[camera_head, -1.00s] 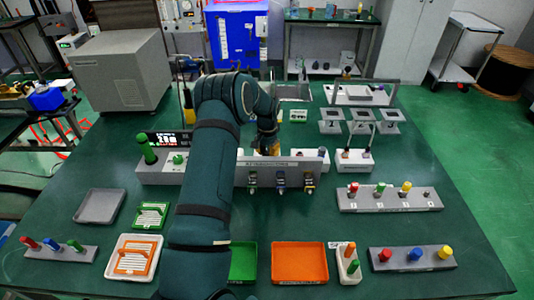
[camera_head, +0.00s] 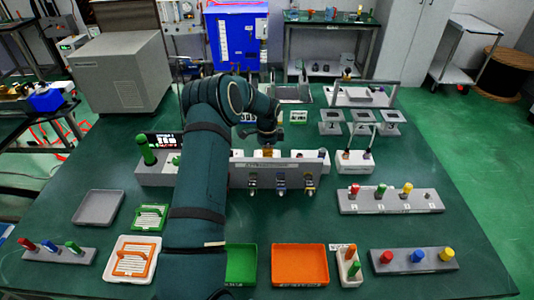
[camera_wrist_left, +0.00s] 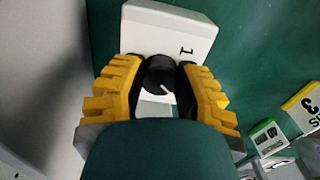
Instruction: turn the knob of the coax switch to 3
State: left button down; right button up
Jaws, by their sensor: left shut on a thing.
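The coax switch is a white box with a black round knob (camera_wrist_left: 160,80) on top, seen in the left wrist view. A black "1" is printed on the white box (camera_wrist_left: 178,30). A white mark on the knob points down and right in that view. My left gripper (camera_wrist_left: 160,85), with yellow fingers and black pads, is shut on the knob, one pad on each side. In the head view the left gripper (camera_head: 268,148) is behind the grey upright panel (camera_head: 268,175), so the knob is hidden there. My right gripper is not in view.
The panel carries 3 connectors on its front. A white box (camera_head: 355,162) stands to its right and a grey unit with a green knob (camera_head: 149,151) to its left. An orange tray (camera_head: 300,248) lies in front. Bare green table lies between panel and trays.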

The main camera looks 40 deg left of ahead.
pick_arm(q)
jog(key=shift+m, duration=0.6)
jog(key=shift+d+m, duration=0.1)
jog(key=shift+m, duration=0.2)
jog(key=c, duration=0.6)
grip_release()
jog(key=shift+r, duration=0.1)
notch_tip(320, 180, up, 12)
